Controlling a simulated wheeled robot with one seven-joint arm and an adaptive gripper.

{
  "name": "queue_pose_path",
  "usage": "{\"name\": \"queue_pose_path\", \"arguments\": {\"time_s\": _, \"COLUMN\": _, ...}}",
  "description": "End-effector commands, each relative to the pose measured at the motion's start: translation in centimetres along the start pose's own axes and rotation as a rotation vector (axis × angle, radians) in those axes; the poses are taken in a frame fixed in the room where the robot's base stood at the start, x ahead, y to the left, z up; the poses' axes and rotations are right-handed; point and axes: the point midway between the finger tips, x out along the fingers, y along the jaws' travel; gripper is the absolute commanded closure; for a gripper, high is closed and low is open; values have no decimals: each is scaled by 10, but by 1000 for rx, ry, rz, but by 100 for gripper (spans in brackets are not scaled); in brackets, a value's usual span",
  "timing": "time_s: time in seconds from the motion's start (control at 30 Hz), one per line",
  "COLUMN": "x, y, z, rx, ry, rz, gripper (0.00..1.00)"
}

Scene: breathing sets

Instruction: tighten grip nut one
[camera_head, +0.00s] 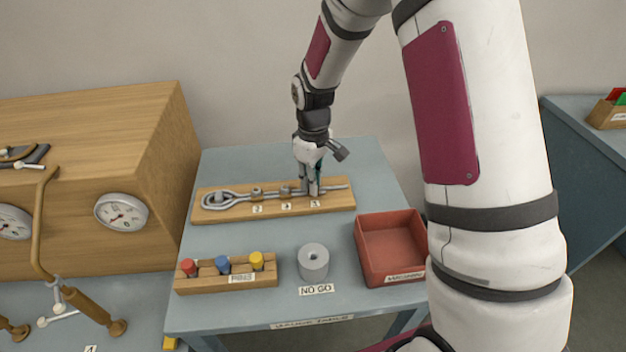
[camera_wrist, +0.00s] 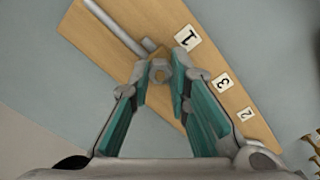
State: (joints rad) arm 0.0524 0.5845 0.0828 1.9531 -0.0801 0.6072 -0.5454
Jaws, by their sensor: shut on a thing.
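My gripper (camera_head: 311,190) reaches down to the right part of a wooden board (camera_head: 229,213) on the blue-grey table, by label 1 (camera_head: 315,203). In the wrist view, its teal-padded fingers (camera_wrist: 160,72) are closed about a small grey hex nut (camera_wrist: 159,71), grip nut one, beside label 1 (camera_wrist: 187,38). A grey rod (camera_wrist: 118,25) runs along the board there. In the head view the fingers hide this nut.
In front stand a wooden pin rack (camera_head: 205,285) with red, blue and yellow pins, a grey ring gauge (camera_head: 313,262) by a NO GO label, and a red tray (camera_head: 373,268). A wooden cabinet with dials (camera_head: 121,211) stands left. The table's back strip is clear.

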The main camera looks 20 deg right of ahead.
Motion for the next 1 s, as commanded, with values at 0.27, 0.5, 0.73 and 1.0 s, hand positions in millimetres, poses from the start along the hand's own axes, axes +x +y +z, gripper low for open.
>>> {"name": "queue_pose_path", "arguments": {"time_s": 0.27, "x": -1, "y": 0, "z": -1, "rx": 263, "ry": 1, "rz": 2, "gripper": 100}}
{"name": "queue_pose_path", "arguments": {"time_s": 0.5, "x": -1, "y": 0, "z": 0, "rx": 492, "ry": 2, "rz": 1, "gripper": 100}}
{"name": "queue_pose_path", "arguments": {"time_s": 0.73, "x": -1, "y": 0, "z": 0, "rx": 708, "ry": 2, "rz": 1, "gripper": 100}}
{"name": "queue_pose_path", "arguments": {"time_s": 1.0, "x": -1, "y": 0, "z": 0, "rx": 965, "ry": 1, "rz": 1, "gripper": 100}}
